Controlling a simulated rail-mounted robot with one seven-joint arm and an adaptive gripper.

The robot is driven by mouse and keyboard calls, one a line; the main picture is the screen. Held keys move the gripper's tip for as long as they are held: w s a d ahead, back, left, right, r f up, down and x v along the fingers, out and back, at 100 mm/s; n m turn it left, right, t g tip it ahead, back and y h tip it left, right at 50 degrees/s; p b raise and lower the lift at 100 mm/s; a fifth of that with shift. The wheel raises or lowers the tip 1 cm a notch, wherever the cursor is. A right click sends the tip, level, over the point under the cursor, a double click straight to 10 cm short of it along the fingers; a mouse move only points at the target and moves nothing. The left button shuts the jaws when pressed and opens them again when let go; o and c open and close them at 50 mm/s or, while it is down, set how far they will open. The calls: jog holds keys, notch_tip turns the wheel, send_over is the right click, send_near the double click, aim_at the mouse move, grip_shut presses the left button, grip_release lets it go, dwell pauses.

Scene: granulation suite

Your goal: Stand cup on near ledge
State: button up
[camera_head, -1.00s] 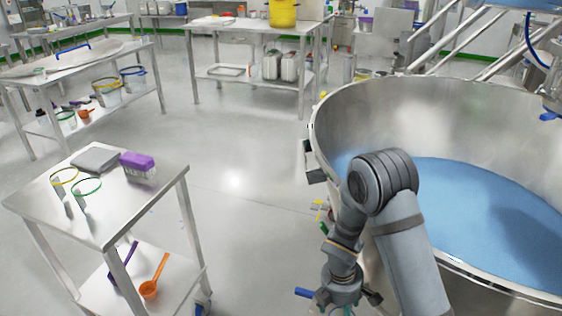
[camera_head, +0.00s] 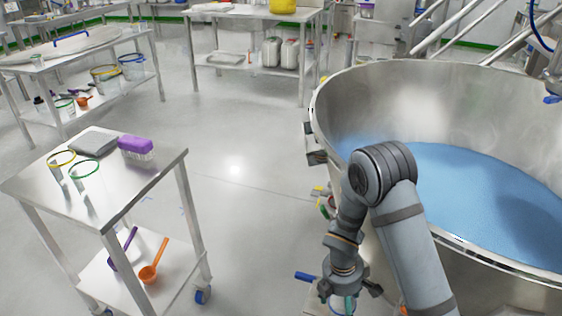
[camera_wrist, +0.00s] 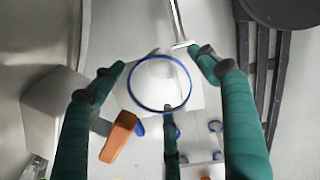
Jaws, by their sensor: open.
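A clear cup with a blue rim (camera_wrist: 160,83) shows in the wrist view, seen from above, between the spread fingers of my gripper (camera_wrist: 157,65). The green fingers lie on either side of the rim with gaps visible. My gripper (camera_head: 343,292) is at the bottom of the head view, beside the large steel vessel, and partly cut off by the frame edge. The surface under the cup is pale and mostly hidden; I cannot tell for certain which ledge it is.
The steel vessel (camera_head: 325,85) holds blue material to the right. An orange object (camera_wrist: 118,137) is close below the cup in the wrist view. Open floor lies between cart and vessel.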

notch_tip(320, 180, up, 8)
jog(key=p, duration=0.3)
jog(key=s+a+b, duration=0.1)
jog(key=s+a, duration=0.3)
jog(key=s, duration=0.5)
jog(key=s+a+b, duration=0.2)
jog(key=s+a, duration=0.1)
jog(key=s, duration=0.7)
jog(key=w+d+r+m+p, duration=0.2)
jog(key=r+m+p, duration=0.3)
jog(key=r+p, duration=0.4)
jog(key=w+d+r+m+g+p, duration=0.1)
jog(key=r+m+p, duration=0.5)
jog(key=r, duration=1.4)
jog(key=w+d+r+m+y+p, duration=0.1)
jog(key=w+d+r+m+p, duration=0.2)
jog(key=r+p, duration=0.9)
jog(key=shift+w+r+m+g, duration=0.4)
jog(key=shift+w+r+m, duration=0.35)
jog(key=shift+r+m, duration=0.85)
jog(key=shift+r, duration=0.15)
